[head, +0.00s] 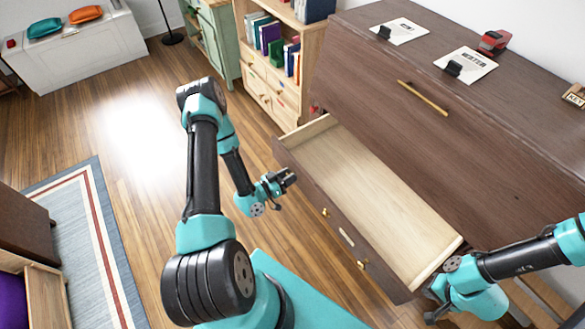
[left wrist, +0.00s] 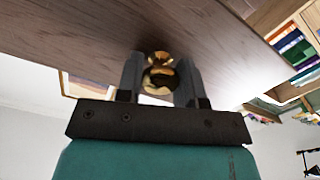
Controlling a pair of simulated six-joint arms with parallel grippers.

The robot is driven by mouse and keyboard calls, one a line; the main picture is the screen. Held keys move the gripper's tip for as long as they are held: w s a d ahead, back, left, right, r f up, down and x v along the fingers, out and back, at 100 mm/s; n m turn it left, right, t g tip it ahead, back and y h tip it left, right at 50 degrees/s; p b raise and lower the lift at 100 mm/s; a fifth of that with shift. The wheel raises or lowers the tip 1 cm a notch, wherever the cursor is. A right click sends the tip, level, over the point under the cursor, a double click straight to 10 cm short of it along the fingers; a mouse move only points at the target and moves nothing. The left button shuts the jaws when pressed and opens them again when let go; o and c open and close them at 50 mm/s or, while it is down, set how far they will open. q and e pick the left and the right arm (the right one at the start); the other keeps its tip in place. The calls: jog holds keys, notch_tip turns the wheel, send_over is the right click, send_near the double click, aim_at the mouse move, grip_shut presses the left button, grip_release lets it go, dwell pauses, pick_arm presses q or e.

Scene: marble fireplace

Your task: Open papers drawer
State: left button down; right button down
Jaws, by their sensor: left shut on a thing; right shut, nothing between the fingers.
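A dark wooden drawer (head: 370,195) with a pale inside stands pulled out from the dresser, and its inside looks empty. Its front carries small gold knobs (head: 325,212) and a small pale label (head: 346,237), too small to read. My left gripper (head: 288,178) is at the far-left end of the drawer front. In the left wrist view its fingers are shut on a gold knob (left wrist: 158,76) against the dark wood. My right gripper (head: 432,302) is shut and empty, close to the near-right corner of the drawer; the arm partly hides that corner.
The dresser (head: 440,140) has a closed upper drawer with a gold bar handle (head: 422,98). Cards (head: 466,66) and a red object (head: 494,42) are on top. A bookcase (head: 283,70) stands behind. The wooden floor (head: 130,130) to the left is clear, beside a striped rug (head: 80,240).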

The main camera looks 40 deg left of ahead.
pick_arm(q)
jog(key=shift+v, duration=1.95)
jog(key=c, duration=0.8)
grip_release()
jog(key=shift+o, duration=0.2)
jog(key=v, duration=1.7)
jog(key=x, duration=1)
